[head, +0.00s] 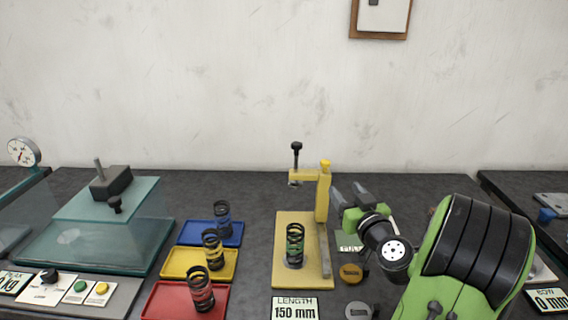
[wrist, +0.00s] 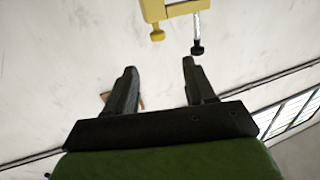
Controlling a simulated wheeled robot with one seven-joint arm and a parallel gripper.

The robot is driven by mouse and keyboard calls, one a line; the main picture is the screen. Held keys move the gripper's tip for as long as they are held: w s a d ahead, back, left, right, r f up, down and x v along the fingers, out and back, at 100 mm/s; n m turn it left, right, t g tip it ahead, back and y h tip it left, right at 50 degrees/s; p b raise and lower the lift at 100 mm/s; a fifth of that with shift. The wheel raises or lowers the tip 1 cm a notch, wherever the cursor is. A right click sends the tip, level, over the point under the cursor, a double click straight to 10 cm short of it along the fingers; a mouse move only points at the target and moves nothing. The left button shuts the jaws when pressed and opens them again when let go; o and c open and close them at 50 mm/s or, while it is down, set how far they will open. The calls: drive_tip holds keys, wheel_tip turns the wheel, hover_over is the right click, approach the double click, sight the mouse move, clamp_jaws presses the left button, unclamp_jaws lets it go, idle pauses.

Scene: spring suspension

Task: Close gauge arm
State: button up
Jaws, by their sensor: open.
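The yellow gauge arm (head: 308,177) sticks out to the left from the top of an upright post (head: 323,198) on a yellow base plate (head: 284,277). A black-knobbed screw (head: 296,160) passes through its free end. A dark spring with a green band (head: 294,245) stands upright on the plate below it. My gripper (head: 340,193) is open and empty, just right of the post. In the wrist view my gripper (wrist: 158,64) shows both fingers apart, with part of the yellow arm (wrist: 172,8) and its black knob (wrist: 197,48) beyond the fingertips.
Red (head: 160,301), yellow (head: 180,264) and blue (head: 190,233) trays with springs stand left of the plate. A glass-topped press (head: 110,200) is farther left. A length sign (head: 295,308) lies in front. Round brown (head: 351,272) and grey (head: 358,310) pieces lie right.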

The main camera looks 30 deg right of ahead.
sight(327, 164)
drive_tip(key=p+x, duration=0.2)
drive_tip(key=x, duration=0.3)
drive_tip(key=p+x, duration=0.2)
drive_tip(key=x, duration=0.3)
drive_tip(key=p+x, duration=0.2)
drive_tip(key=x, duration=0.3)
drive_tip(key=shift+d+r, duration=0.25)
drive_tip(key=shift+r, duration=0.1)
drive_tip(key=shift+c, duration=0.3)
clamp_jaws()
